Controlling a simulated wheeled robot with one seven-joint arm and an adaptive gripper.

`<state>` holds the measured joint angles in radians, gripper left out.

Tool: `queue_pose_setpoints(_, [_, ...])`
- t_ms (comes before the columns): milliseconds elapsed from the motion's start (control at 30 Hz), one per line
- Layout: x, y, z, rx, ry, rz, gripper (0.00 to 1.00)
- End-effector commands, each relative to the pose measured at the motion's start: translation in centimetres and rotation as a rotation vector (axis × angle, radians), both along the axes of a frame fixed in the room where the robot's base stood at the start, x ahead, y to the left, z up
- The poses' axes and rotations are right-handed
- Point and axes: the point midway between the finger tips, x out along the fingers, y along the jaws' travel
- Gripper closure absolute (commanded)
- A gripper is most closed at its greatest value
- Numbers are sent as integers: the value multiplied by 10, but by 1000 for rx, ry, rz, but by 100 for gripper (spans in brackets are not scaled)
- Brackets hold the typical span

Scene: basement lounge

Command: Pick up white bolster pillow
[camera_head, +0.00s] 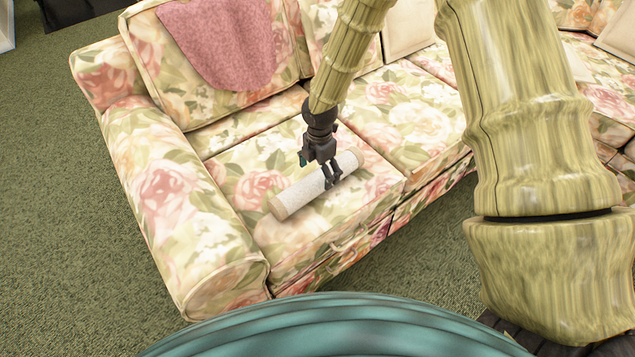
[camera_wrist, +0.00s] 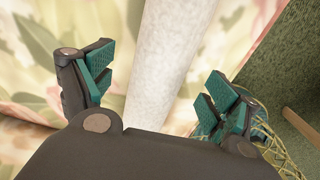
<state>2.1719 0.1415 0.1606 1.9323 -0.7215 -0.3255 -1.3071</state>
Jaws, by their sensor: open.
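The white bolster pillow (camera_head: 305,191) lies on the seat of the floral sofa (camera_head: 165,190), slanting from lower left to upper right in the head view. My gripper (camera_head: 333,184) is over its right half, pointing down. In the wrist view the bolster (camera_wrist: 168,55) runs up between the two open, teal-padded fingers of my gripper (camera_wrist: 155,92). A gap shows between the bolster and each finger. The near end of the bolster in the wrist view is hidden behind the gripper body. I cannot tell whether the fingertips reach down beside it.
The sofa's rolled armrest (camera_head: 195,220) is left of the bolster. A pink cloth (camera_head: 220,45) hangs on the backrest behind. Beige cushions (camera_head: 408,25) stand farther back right. Green carpet (camera_head: 50,210) is open at the left and in front of the sofa.

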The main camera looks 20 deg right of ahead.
Motion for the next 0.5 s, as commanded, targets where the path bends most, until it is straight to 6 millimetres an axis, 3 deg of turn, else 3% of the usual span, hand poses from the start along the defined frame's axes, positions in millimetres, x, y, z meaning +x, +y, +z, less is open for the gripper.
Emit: queue_pose_setpoints(500, [-2,5,-51,1,0,1,11])
